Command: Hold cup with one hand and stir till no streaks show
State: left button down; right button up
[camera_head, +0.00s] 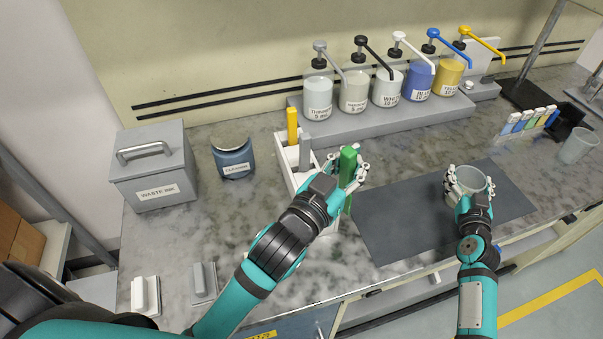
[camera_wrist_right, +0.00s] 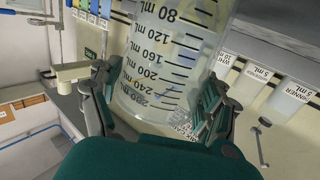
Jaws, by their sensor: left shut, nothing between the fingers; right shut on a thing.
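A clear mixing cup (camera_head: 468,182) stands on the dark mat, at its right part. In the right wrist view the cup (camera_wrist_right: 165,70) shows black mL marks, and its contents are too unclear to judge for streaks. My right gripper (camera_head: 468,188) is shut on the cup, with fingers on both sides of it. My left gripper (camera_head: 350,178) is at the green stirring stick (camera_head: 347,162), at the front of the white holder. Its fingers are beside the stick and shut with nothing held. The lower part of the stick is partly hidden by the hand.
The white holder (camera_head: 288,157) also has a yellow stick (camera_head: 292,126) and a grey stick (camera_head: 305,152). The dark mat (camera_head: 395,215) is clear on its left. Several pump bottles (camera_head: 388,88) stand behind on a raised shelf. A waste bin (camera_head: 155,170) and a blue jar (camera_head: 233,160) stand left.

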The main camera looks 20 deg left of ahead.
pick_arm(q)
jog(key=w+d+r+m+g+h, duration=0.1)
jog(key=w+d+r+m+h, duration=0.1)
jog(key=w+d, duration=0.4)
jog(key=w+d+r+m+g+h, duration=0.1)
jog(key=w+d, duration=0.5)
jog(key=d, duration=0.6)
jog(key=w+d+r+m+g+h, duration=0.2)
jog(key=w+d+h, duration=0.3)
jog(key=d, duration=0.4)
jog(key=shift+w+d+r+m, duration=0.25)
jog(key=shift+w+r+m, duration=0.45)
jog(key=shift+w+m, duration=0.15)
jog(key=shift+s+f, duration=0.1)
notch_tip(320, 180, down, 14)
jog(key=shift+s+d, duration=0.1)
